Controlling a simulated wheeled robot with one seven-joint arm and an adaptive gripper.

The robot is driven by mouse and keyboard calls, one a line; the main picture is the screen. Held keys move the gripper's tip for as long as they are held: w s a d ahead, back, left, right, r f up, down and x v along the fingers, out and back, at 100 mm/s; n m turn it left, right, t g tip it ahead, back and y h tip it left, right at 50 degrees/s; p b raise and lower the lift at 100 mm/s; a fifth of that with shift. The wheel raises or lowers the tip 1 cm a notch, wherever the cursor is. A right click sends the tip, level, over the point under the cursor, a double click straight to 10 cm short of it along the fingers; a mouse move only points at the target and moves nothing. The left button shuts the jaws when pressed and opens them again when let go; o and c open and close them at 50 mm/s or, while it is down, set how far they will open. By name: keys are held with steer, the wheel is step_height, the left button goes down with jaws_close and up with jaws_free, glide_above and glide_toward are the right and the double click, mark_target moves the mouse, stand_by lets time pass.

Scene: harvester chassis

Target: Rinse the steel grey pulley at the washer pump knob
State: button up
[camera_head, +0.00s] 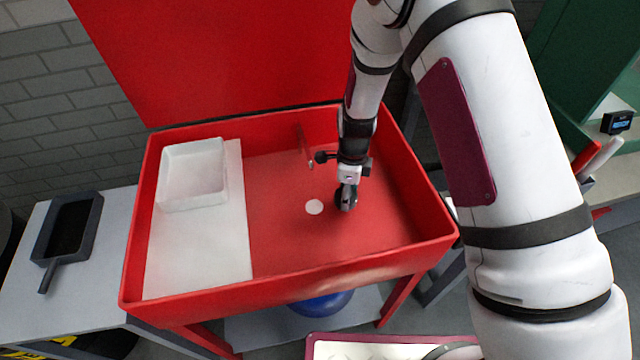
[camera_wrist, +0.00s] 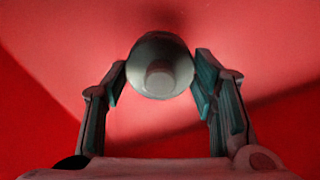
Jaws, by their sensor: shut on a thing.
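My gripper (camera_head: 347,193) is inside the red washer basin (camera_head: 285,275), low over its floor and right of the white drain disc. In the wrist view my gripper (camera_wrist: 158,78) is shut on the steel grey pulley (camera_wrist: 160,50), a round metallic piece with a paler hub, held between both fingertips. In the head view the pulley cannot be told apart from the dark fingers. A thin red spout (camera_head: 304,143) stands at the back of the basin, left of my wrist. A dark round knob-like part (camera_head: 321,157) shows beside it; I cannot tell whether it is the pump knob.
A white tray (camera_head: 192,205) sits on a white board (camera_head: 200,270) in the basin's left half. The drain disc (camera_head: 314,207) lies on clear red floor. The raised red lid (camera_head: 215,55) stands behind. A dark pan (camera_head: 68,228) lies on the left table.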

steer(key=s+d+r+p, duration=0.3)
steer(key=d+r, duration=0.1)
steer(key=shift+p, duration=0.3)
stand_by(0.9)
steer(key=w+d+r+n, duration=0.5)
steer(key=d+r+n, duration=0.5)
steer(key=n, duration=1)
step_height(320, 180, up, 3)
steer(key=shift+d+f, duration=0.2)
steer(key=shift+d, duration=0.1)
